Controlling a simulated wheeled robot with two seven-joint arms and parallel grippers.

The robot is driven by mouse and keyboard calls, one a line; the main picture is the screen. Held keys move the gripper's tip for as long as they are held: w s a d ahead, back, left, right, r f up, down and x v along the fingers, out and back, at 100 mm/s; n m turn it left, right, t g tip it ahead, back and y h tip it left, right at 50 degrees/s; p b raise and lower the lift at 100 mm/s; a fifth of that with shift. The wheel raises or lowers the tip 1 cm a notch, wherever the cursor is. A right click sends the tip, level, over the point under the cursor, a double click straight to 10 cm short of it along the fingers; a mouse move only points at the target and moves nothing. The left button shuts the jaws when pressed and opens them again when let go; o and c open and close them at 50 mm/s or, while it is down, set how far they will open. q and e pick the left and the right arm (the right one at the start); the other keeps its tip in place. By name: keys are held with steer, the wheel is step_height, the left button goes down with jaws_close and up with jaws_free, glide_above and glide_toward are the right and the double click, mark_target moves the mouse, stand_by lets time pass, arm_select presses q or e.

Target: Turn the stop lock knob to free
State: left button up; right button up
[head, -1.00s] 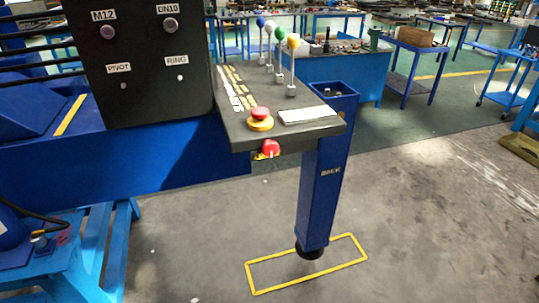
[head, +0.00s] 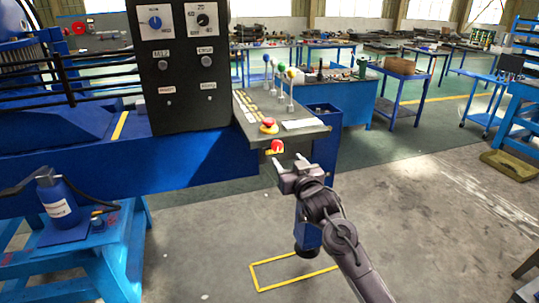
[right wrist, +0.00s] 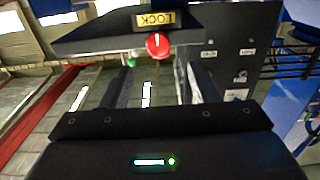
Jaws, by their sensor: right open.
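The stop lock knob (head: 277,146) is a small red knob on the front face of the dark control console. In the right wrist view the red knob (right wrist: 157,45) shows a short white mark pointing toward a yellow plate (right wrist: 155,19) that reads LOCK. My right gripper (head: 288,163) is just in front of and below the knob in the head view, open and apart from it. In the right wrist view its two fingers (right wrist: 155,80) are spread, with the knob beyond them, roughly between their lines. My left gripper is out of view.
A red mushroom button (head: 268,124) on a yellow base sits on the console top (head: 310,133), above the knob. Levers with coloured balls (head: 289,75) stand behind it. A tall dark panel (head: 185,95) rises to the left.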

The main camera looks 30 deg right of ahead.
mark_target(278, 147)
steer(key=p+x, duration=0.2)
steer(key=x, duration=0.4)
steer(key=shift+w+d, duration=0.2)
steer(key=shift+w, duration=0.05)
steer(key=shift+w+f, duration=0.1)
steer(key=shift+w, duration=0.5)
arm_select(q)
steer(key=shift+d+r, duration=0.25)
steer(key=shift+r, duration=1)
arm_select(e)
steer(key=shift+w+d+f, duration=0.15)
steer(key=shift+w+d, duration=0.05)
steer(key=c, duration=1)
